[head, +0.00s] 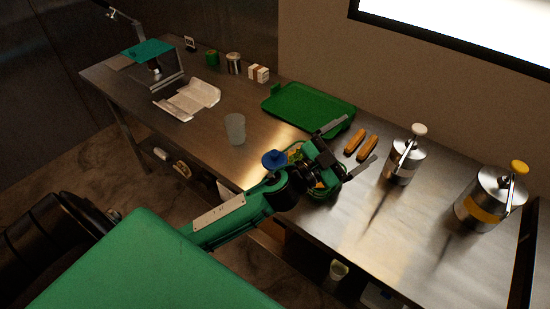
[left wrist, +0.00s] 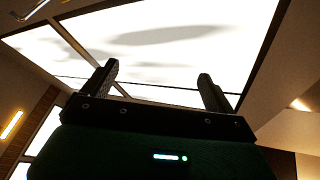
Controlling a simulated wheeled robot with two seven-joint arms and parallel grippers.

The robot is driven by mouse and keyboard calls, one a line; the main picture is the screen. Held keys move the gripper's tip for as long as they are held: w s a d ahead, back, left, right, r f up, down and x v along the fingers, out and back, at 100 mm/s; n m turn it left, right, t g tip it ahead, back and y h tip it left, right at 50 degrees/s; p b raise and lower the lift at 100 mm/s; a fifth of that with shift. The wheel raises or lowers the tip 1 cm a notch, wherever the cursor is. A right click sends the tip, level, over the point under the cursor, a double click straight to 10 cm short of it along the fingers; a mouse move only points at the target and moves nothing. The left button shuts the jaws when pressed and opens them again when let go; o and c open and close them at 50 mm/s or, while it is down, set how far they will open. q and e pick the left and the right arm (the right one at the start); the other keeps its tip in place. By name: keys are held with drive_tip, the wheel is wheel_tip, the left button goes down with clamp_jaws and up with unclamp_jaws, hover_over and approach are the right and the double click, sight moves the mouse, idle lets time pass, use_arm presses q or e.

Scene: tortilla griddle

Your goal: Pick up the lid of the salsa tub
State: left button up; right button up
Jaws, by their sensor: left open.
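Two steel tubs stand on the right part of the steel counter. The nearer tub (head: 478,207) has a yellow knob and an orange-yellow band; the other tub (head: 404,163) has a white knob. Both have a steel top and a slanted handle, and I cannot tell which is the salsa tub. My left gripper (head: 361,138) is open and empty, left of the white-knobbed tub and apart from it. Its spread fingers also show in the left wrist view (left wrist: 157,70), against a bright window. My right gripper is not in view.
Two orange-brown elongated items (head: 366,146) lie near the left fingertips. A green tray (head: 311,108) lies behind the gripper. A translucent cup (head: 235,129) and a white folded holder (head: 188,99) stand farther left. The steel counter (head: 375,235) is clear in front of the tubs.

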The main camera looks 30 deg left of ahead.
use_arm(q)
drive_tip(key=d+r+m+g+h, duration=0.3)
drive_tip(key=d+m+g+h, duration=0.15)
drive_tip(key=m+h, duration=0.3)
drive_tip(key=m+g+y, duration=0.4)
drive_tip(key=g+y, duration=1.1)
drive_tip(key=y, duration=0.3)
hover_over(274, 152)
wheel_tip(274, 152, down, 8)
wheel_tip(274, 152, down, 8)
drive_tip(key=p, duration=0.2)
drive_tip(key=shift+a+p, duration=0.15)
drive_tip(key=shift+p, duration=0.25)
wheel_tip(274, 152, down, 4)
drive_tip(key=p, duration=0.3)
drive_tip(key=shift+f, duration=0.6)
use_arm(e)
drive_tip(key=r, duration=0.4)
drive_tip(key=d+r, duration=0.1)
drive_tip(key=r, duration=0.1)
